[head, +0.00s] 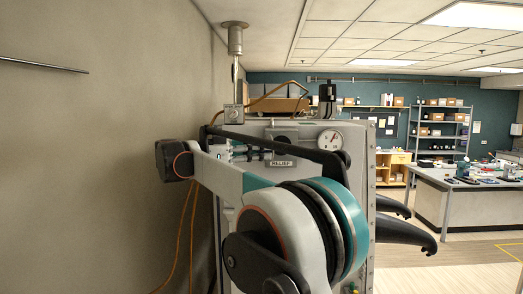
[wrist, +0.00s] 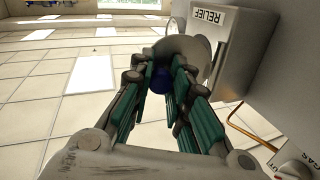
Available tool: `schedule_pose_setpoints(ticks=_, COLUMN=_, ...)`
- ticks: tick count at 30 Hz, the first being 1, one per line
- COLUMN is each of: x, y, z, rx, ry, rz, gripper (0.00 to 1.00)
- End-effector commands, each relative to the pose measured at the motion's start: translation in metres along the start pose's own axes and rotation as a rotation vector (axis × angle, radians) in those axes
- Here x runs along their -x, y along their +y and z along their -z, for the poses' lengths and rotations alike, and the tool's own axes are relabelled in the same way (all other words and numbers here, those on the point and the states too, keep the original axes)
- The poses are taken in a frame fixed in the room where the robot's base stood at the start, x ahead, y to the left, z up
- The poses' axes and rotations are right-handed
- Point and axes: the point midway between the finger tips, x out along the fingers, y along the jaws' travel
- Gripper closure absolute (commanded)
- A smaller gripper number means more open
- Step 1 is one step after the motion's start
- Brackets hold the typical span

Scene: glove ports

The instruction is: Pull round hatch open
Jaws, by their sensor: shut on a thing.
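In the wrist view my gripper (wrist: 162,74) has its teal-padded fingers on both sides of a small blue rounded part (wrist: 160,82) and is shut on it. In the head view the grey cabinet (head: 363,133) stands behind my arm. My arm hides much of its front, and I cannot make out the hatch or the blue part there.
The cabinet carries a RELIEF label (head: 281,163) and a pressure gauge (head: 330,140). Two black gloves (head: 405,233) stick out at its right. A plain wall (head: 120,150) is close at left. A lab bench (head: 455,198) stands farther right, with open floor before it.

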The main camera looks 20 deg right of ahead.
Motion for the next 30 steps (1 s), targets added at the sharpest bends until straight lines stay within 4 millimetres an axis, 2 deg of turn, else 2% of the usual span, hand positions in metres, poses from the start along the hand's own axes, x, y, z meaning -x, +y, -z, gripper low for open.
schedule_pose_setpoints(ticks=16, x=0.0003, y=-0.0035, z=0.0016, rx=-0.001, ry=0.005, rz=-0.008, gripper=1.00)
schedule_pose_setpoints(ticks=17, x=0.0003, y=-0.0035, z=0.0017, rx=-0.001, ry=0.005, rz=-0.008, gripper=0.81)
schedule_pose_setpoints(ticks=19, x=0.0002, y=-0.0034, z=0.0016, rx=-0.001, ry=0.004, rz=-0.009, gripper=0.65)
schedule_pose_setpoints(ticks=20, x=0.0002, y=-0.0034, z=0.0014, rx=-0.001, ry=0.004, rz=-0.009, gripper=0.61)
schedule_pose_setpoints(ticks=30, x=0.0006, y=-0.0030, z=0.0003, rx=0.000, ry=0.003, rz=-0.011, gripper=0.61)
